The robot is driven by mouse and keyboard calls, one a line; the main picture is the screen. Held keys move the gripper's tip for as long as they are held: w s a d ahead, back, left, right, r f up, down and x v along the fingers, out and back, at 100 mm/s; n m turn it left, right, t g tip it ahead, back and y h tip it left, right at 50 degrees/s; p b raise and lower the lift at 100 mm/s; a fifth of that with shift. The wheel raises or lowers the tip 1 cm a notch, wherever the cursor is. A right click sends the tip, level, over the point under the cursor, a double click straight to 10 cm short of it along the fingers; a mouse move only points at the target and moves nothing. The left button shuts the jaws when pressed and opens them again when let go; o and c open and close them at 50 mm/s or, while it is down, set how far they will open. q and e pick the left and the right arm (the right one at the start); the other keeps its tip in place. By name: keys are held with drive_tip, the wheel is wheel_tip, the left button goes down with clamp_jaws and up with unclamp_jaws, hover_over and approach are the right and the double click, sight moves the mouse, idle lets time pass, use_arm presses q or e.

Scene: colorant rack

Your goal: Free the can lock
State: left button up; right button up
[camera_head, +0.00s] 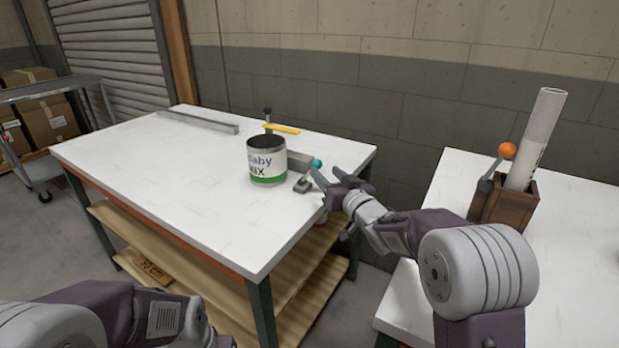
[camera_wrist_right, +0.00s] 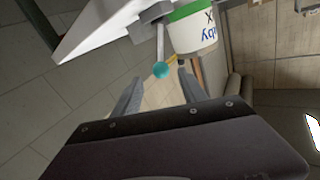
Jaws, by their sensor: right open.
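A white can (camera_head: 267,168) with blue and green lettering and a dark top stands upright on the white table (camera_head: 180,165). A lever with a teal knob (camera_head: 316,164) and a grey clamp base (camera_head: 303,185) sits at its right side. My right gripper (camera_head: 328,182) is open and empty, just right of the lever at the table's right edge. In the right wrist view the teal knob (camera_wrist_right: 161,69) lies ahead, between the finger directions, apart from both fingers. The can (camera_wrist_right: 195,30) is beyond it. My left arm shows at the bottom left; its gripper is out of frame.
A dark post with a yellow strip (camera_head: 282,128) stands behind the can. A grey metal bar (camera_head: 198,122) lies at the table's back left. At right, a second table (camera_head: 570,235) carries a brown holder (camera_head: 503,205) with a white roll and an orange-knobbed lever.

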drive_tip(key=shift+w+a, duration=0.25)
drive_tip(key=shift+w, duration=0.05)
drive_tip(key=x, duration=0.8)
drive_tip(key=shift+w+b, duration=0.3)
clamp_jaws()
idle(0.9)
